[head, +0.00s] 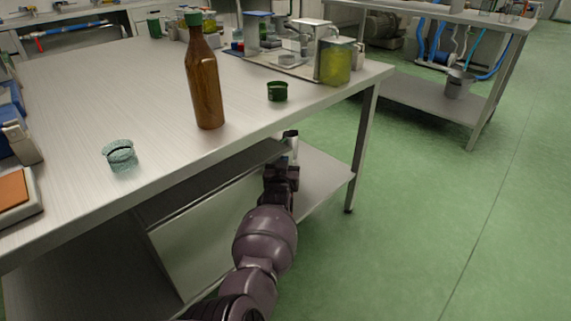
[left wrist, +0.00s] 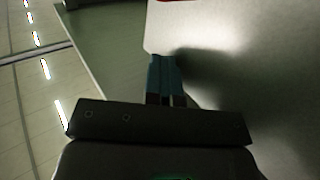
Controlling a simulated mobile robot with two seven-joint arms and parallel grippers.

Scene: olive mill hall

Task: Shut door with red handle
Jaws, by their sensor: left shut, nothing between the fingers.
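Under the steel worktable a grey metal cabinet (head: 205,232) stands on the lower shelf. My left gripper (head: 290,142) is shut and empty beside the right end of the cabinet, below the table's edge. In the left wrist view the closed fingers (left wrist: 165,78) are against or just in front of a pale flat panel (left wrist: 245,55), which may be the door; I cannot tell whether they touch. A sliver of red (left wrist: 178,1) at the top edge of that view may be the red handle. How far the door stands open is unclear. My right gripper is not in view.
On the worktable (head: 95,75) stand a brown bottle (head: 205,85), a green cup (head: 277,92), a glassy cup (head: 121,155) and a yellow-green container (head: 335,62). A table leg (head: 362,150) stands right of my arm. The green floor (head: 430,230) to the right is clear.

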